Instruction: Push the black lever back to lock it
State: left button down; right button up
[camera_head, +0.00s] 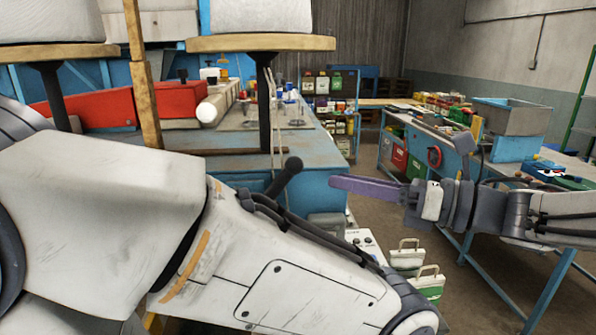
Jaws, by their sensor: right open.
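The black lever (283,178) has a round knob at its top end and tilts up to the right. It shows just above my white left forearm, near the middle of the view; its lower end is hidden behind that forearm. My right gripper (352,186) comes in from the right, with long purple-grey fingers pointing left. It is open and empty, and its tips appear a short way right of the lever's knob, apart from it in the picture. How far apart they are in depth I cannot tell. My left gripper is out of view.
Pale sacks (255,16) rest on wooden tops at upper left. A blue workbench (325,140) with a red box (180,100) stands behind the lever. Another bench (462,215) stands under my right arm. White-handled cases (428,285) sit below. Open floor shows between the benches.

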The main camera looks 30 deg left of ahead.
aim_at(294, 175)
jog(key=shift+n+g, duration=0.7)
jog(key=a+p, duration=0.1)
jog(key=a, duration=0.2)
jog(key=s+a+p, duration=0.1)
jog(key=a+p, duration=0.1)
jog(key=a, duration=0.1)
jog(key=s+a+p, duration=0.1)
jog(key=a+p, duration=0.1)
jog(key=a, duration=0.1)
jog(key=shift+r, duration=0.2)
jog(key=shift+s+a+f+p, duration=0.1)
jog(key=shift+a+f+p, duration=0.15)
jog(key=shift+a, duration=0.3)
grip_shut()
jog(key=shift+r, duration=0.1)
